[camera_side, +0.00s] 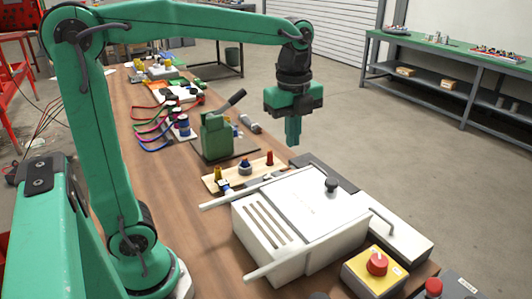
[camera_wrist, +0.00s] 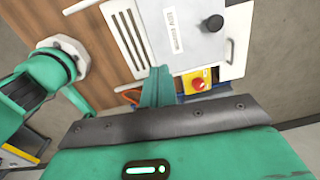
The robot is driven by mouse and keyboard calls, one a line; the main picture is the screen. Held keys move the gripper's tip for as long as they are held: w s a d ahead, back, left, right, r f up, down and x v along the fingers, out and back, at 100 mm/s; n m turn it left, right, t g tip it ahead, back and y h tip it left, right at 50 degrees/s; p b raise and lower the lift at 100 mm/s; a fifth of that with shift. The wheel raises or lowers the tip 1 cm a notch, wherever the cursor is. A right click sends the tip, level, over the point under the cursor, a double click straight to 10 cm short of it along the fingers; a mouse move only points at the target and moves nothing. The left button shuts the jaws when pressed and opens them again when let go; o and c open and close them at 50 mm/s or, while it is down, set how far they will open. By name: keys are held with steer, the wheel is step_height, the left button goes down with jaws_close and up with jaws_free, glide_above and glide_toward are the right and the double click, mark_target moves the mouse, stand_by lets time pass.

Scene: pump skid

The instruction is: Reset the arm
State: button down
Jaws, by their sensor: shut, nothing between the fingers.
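My gripper (camera_side: 293,131) points straight down in the side view, with its green fingers together and nothing between them. It hangs in the air above the right part of the wooden bench, behind the white box. The fingers (camera_wrist: 157,86) also show in the wrist view, close together, below the white box in the picture. My green arm reaches up from its base on the bench and across to the right. No other object is named by the task.
A white box (camera_side: 285,240) with a black knob and side rails stands on the bench. A yellow box with a red button (camera_side: 377,263) is at the front. A green device (camera_side: 216,137), a board with coloured knobs (camera_side: 237,176) and cables (camera_side: 152,126) lie further back. Air around my gripper is clear.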

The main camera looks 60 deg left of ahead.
steer(key=s+f+n+t, duration=0.4)
steer(key=s+n, duration=0.8)
steer(key=n, duration=0.6)
steer(key=shift+s+a+f+n+t, duration=0.2)
steer(key=shift+s+a+n+t, duration=0.15)
steer(key=shift+t, duration=0.25)
